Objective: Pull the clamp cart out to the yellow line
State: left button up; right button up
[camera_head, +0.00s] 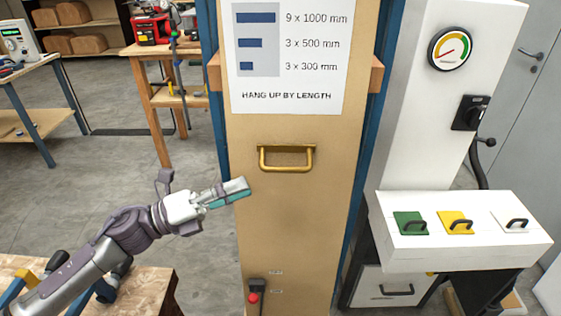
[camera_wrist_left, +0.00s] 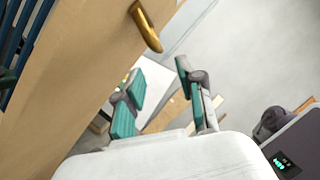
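The clamp cart appears as a tall tan wooden front panel (camera_head: 285,215) in the middle of the head view, with a brass bar handle (camera_head: 287,167) across it. My left gripper (camera_head: 236,191) is in front of the panel's left part, lower than the handle and to its left. In the left wrist view the two teal-padded fingers (camera_wrist_left: 160,75) stand apart with nothing between them, and the brass handle (camera_wrist_left: 148,28) shows beyond and above them, apart from them. No yellow line shows. My right gripper is in neither view.
A white cabinet with a gauge (camera_head: 451,48) and green, yellow and white handled blocks (camera_head: 455,222) stands right of the panel. A chipboard bench (camera_head: 150,290) is at lower left. A wooden stand (camera_head: 155,100) is behind. Grey floor (camera_head: 110,175) is open on the left.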

aim_at(289, 169)
pick_arm(q)
jog(key=p+x, duration=0.1)
jog(key=x, duration=0.3)
jog(key=shift+w+d+r, duration=0.1)
jog(key=shift+w+r, duration=0.05)
jog(key=shift+r, duration=0.1)
jog(key=p+x, duration=0.2)
jog(key=x, duration=0.3)
jog(key=shift+w+d+f, duration=0.1)
jog(key=shift+w+d, duration=0.05)
jog(key=shift+d, duration=0.1)
jog(key=shift+w+d, duration=0.15)
jog(key=shift+d, duration=0.15)
jog(key=shift+w+d, duration=0.1)
jog(key=shift+d, duration=0.1)
grip_shut()
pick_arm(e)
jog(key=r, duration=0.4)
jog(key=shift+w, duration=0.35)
